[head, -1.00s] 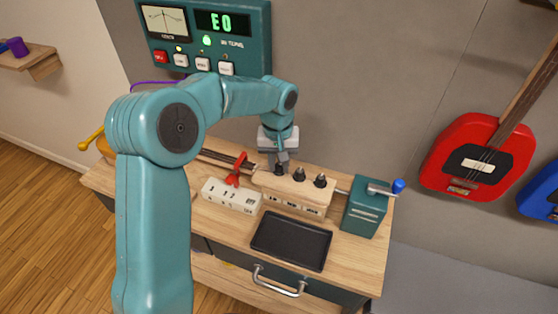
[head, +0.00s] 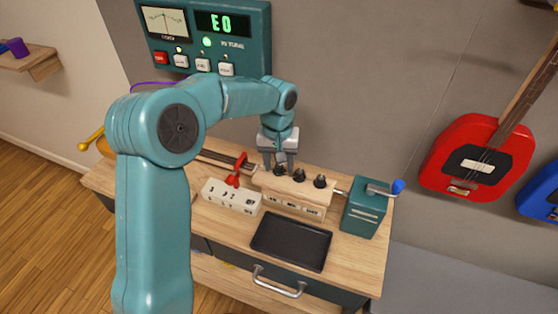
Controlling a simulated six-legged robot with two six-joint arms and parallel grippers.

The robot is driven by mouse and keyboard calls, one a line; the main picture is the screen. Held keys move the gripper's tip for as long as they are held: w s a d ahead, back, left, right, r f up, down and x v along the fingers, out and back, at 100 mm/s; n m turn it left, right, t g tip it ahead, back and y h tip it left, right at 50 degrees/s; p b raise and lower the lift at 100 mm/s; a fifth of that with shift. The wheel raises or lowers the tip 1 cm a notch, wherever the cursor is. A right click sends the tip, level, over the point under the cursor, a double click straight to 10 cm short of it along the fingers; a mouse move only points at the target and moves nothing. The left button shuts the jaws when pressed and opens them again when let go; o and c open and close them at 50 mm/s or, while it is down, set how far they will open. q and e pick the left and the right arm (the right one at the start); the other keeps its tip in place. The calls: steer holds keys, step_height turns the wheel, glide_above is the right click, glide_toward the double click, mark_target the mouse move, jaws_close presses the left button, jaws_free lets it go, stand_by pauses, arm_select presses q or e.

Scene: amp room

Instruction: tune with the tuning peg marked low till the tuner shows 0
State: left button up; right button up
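The tuner (head: 205,40) on the wall reads "E0". Its dial needle (head: 165,20) stands near the middle and a green lamp (head: 207,42) is lit. A wooden block (head: 295,189) on the bench carries three dark pegs, with small labels on its front that are hard to read. My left gripper (head: 279,162) points down over the leftmost peg (head: 279,171), fingers spread apart. Whether the fingertips still flank the peg's top or are just above it, I cannot tell. My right gripper is out of view.
A white box (head: 232,196) with a red lever (head: 238,168) stands left of the pegs. A black tray (head: 291,242) lies in front. A green crank box (head: 365,208) stands at the right. A red guitar (head: 478,160) hangs on the wall.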

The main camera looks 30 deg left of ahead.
arm_select(q)
steer(key=shift+r, duration=0.1)
steer(key=shift+r, duration=0.4)
step_height(320, 180, up, 15)
steer(key=shift+a+r+p, duration=0.15)
steer(key=shift+r+p, duration=0.05)
steer(key=shift+p, duration=0.2)
steer(key=shift+s, duration=0.1)
